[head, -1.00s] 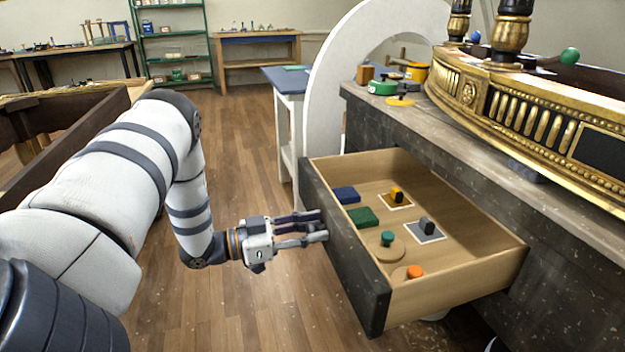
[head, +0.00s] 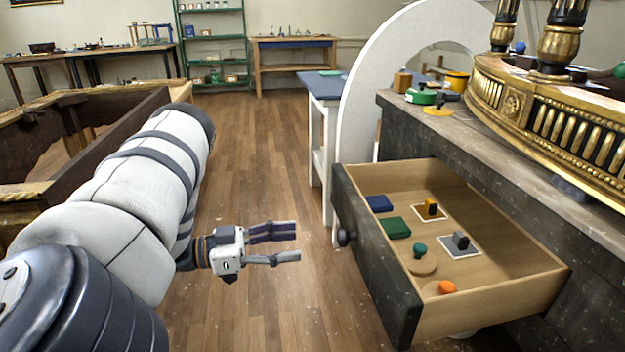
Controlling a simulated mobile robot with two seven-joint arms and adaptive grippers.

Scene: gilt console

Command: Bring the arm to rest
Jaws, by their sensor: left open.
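My left gripper (head: 298,244) is open and empty. It hangs over the wooden floor, to the left of the open drawer (head: 392,266) and apart from it. My left arm (head: 160,180) comes in from the left and is bent. The drawer's dark front with its round knob (head: 346,238) faces the gripper. My right gripper is not in view.
The drawer holds a blue block (head: 379,203), a green block (head: 396,228) and several small knobbed pieces. A worktop (head: 470,135) with a gilt console part (head: 530,110) stands right. A dark wooden frame (head: 85,130) stands left. Floor between is clear.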

